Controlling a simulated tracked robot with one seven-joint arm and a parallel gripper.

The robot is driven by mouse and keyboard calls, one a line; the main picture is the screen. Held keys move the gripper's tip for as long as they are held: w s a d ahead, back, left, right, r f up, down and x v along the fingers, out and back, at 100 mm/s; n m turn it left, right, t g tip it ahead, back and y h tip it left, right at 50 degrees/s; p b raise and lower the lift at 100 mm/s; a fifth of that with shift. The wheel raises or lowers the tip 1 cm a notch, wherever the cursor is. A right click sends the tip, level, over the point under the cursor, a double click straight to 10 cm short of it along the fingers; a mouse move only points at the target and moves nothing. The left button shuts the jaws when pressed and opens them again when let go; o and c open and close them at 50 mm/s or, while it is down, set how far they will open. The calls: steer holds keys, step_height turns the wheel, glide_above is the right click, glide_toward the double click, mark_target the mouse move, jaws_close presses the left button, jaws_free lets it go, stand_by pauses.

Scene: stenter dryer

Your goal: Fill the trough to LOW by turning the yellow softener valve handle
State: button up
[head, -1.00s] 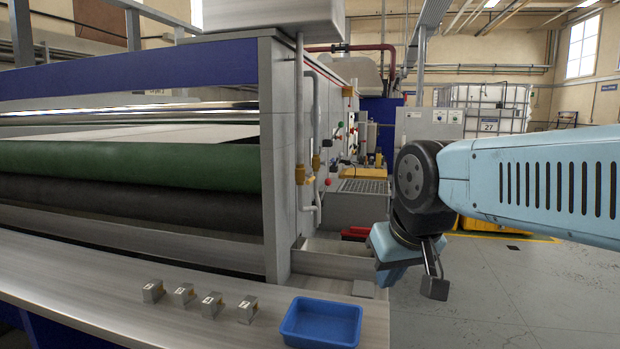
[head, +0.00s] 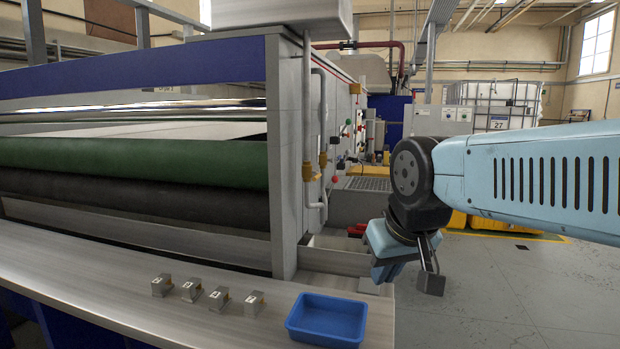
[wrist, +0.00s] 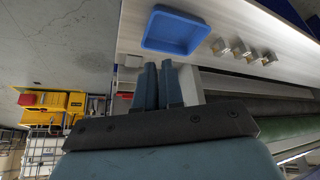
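Small yellow-brass valve fittings (head: 308,172) sit on the grey vertical pipes at the near end of the dryer. A small yellow part (head: 355,88) shows farther back and higher. I cannot tell which is the softener valve handle; they are too small to read. A grey metal channel (head: 330,261) lies low at the machine's end; whether it is the trough, and any level mark, cannot be told. My gripper (head: 384,272) hangs right of this end, apart from the valves. In the wrist view its two fingers (wrist: 158,64) are close together, with nothing seen between them.
A blue tray (head: 327,342) and several small metal blocks (head: 219,297) rest on the pale ledge (head: 110,275) in front. The dryer's green roller (head: 140,165) fills the left. Grey floor (head: 530,285) is open at right. A white caged tank (head: 500,97) stands behind.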

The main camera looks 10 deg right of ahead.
steer(key=shift+o, duration=0.7)
steer(key=shift+w+d+f+n, duration=0.1)
steer(key=shift+w+d+n, duration=0.05)
steer(key=shift+n, duration=0.15)
steer(key=o, duration=0.5)
steer(key=w+d+n+h, duration=0.1)
steer(key=n, duration=0.1)
steer(key=w+d+n+h, duration=0.1)
steer(key=d+n+h, duration=0.1)
steer(key=w+d+n+g+h, duration=0.1)
steer(key=w+n, duration=0.1)
steer(key=shift+d+f, duration=0.2)
steer(key=shift+f, duration=0.15)
steer(key=shift+c, duration=0.2)
steer(key=n+t+h, duration=0.5)
steer(key=n+t, duration=0.6)
steer(key=n, duration=1.5)
glide_toward(319, 173)
steer(key=x, duration=0.6)
steer(key=f+x, duration=0.1)
steer(key=x, duration=0.2)
steer(key=shift+w+d, duration=0.1)
steer(key=shift+w, duration=0.15)
steer(key=shift+c, duration=0.2)
jaws_close()
